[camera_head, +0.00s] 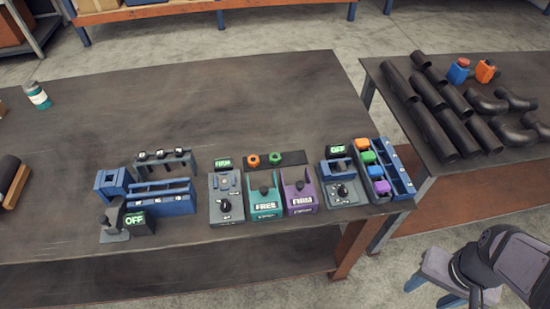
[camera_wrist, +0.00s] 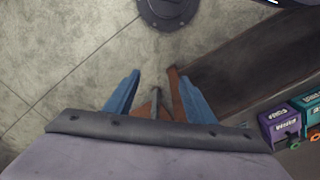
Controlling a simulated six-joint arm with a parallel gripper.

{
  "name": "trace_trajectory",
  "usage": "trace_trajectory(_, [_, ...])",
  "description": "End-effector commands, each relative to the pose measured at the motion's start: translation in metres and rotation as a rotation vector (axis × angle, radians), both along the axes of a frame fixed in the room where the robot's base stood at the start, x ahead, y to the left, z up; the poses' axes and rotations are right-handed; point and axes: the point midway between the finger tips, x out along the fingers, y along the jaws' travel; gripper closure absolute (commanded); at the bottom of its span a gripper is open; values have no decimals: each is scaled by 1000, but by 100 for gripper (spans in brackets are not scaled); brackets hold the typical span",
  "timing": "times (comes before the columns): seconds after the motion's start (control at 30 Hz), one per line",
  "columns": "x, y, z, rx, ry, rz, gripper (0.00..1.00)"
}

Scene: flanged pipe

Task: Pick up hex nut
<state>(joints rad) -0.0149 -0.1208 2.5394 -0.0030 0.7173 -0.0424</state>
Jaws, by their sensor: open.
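My gripper (camera_head: 432,292) hangs at the lower right, off the right end of the near table and over the floor. Its two blue fingers are apart and empty in the wrist view (camera_wrist: 158,85). An orange ring-shaped piece (camera_head: 253,161) and a green one (camera_head: 275,158) sit behind the teal and purple boxes, well left of my gripper. They are small, and I cannot tell for certain whether either is the hex nut. Several small black pieces (camera_head: 160,154) stand on a dark rack further left.
The teal box (camera_head: 264,207) and purple box (camera_head: 299,196) stand near the front table edge (camera_head: 250,235). Blue trays (camera_head: 160,199) and switch boxes flank them. The right table holds black pipes (camera_head: 430,115).

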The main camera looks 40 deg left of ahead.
Motion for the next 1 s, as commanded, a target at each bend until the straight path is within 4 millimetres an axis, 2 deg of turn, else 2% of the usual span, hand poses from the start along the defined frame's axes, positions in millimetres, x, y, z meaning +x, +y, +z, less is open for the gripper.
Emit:
trace_trajectory(0.17, [33, 18, 7, -7, -25, 271, 50])
trace_trajectory(0.27, [60, 38, 12, -17, -48, 523, 50])
trace_trajectory(0.47, [119, 98, 19, -57, -105, 1127, 50])
trace_trajectory(0.7, [169, 194, 20, -136, -173, 1858, 50])
trace_trajectory(0.83, [184, 252, 18, -200, -208, 2251, 50])
trace_trajectory(1.0, [188, 334, 11, -312, -254, 2759, 50])
